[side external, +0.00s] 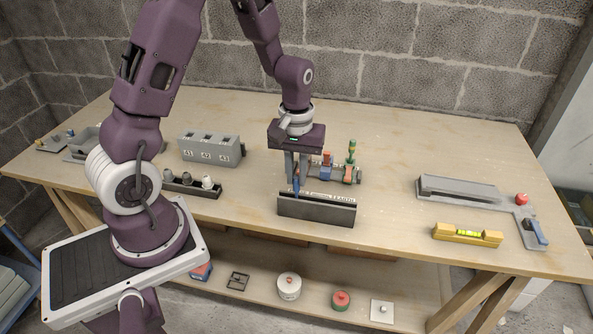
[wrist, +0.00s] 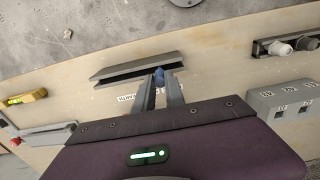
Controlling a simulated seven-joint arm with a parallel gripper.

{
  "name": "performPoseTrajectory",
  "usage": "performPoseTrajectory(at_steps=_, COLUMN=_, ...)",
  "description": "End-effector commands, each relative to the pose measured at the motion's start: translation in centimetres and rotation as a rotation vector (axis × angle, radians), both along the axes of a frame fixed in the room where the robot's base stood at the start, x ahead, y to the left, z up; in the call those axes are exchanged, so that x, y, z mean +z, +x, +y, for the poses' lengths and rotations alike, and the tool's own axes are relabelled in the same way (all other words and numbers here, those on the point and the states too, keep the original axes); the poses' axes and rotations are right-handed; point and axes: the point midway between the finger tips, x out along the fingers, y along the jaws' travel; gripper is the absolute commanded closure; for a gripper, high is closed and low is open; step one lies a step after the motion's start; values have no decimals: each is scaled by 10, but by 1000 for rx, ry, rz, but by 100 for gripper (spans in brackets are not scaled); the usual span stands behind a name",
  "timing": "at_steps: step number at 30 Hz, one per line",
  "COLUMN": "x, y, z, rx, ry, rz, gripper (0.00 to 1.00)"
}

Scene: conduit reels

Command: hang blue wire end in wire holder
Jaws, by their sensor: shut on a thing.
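The wire holder (side external: 316,210) is a long dark grey rail with a slot and a white label strip reading "EARTH" at its right end. It also shows in the wrist view (wrist: 120,74). My gripper (side external: 296,182) points down at the left part of the holder. It is shut on the blue wire end (side external: 296,187), which also shows between the fingertips in the wrist view (wrist: 159,74). The blue end is upright at the holder's label edge; I cannot tell whether it is in the slot. A rack of conduit reels (side external: 346,173) stands just behind, partly hidden by my gripper.
A grey numbered block (side external: 211,150) and a dark rack with grey and white knobs (side external: 192,186) stand to the left. A yellow level (side external: 467,235), a grey channel (side external: 459,190) and a red button (side external: 521,199) are at the right. The table between holder and level is clear.

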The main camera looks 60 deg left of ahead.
Motion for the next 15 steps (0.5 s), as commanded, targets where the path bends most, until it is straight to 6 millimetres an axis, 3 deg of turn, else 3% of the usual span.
performPoseTrajectory(at_steps=15, x=-13, y=0, z=0, rx=0, ry=0, rz=0, gripper=100)
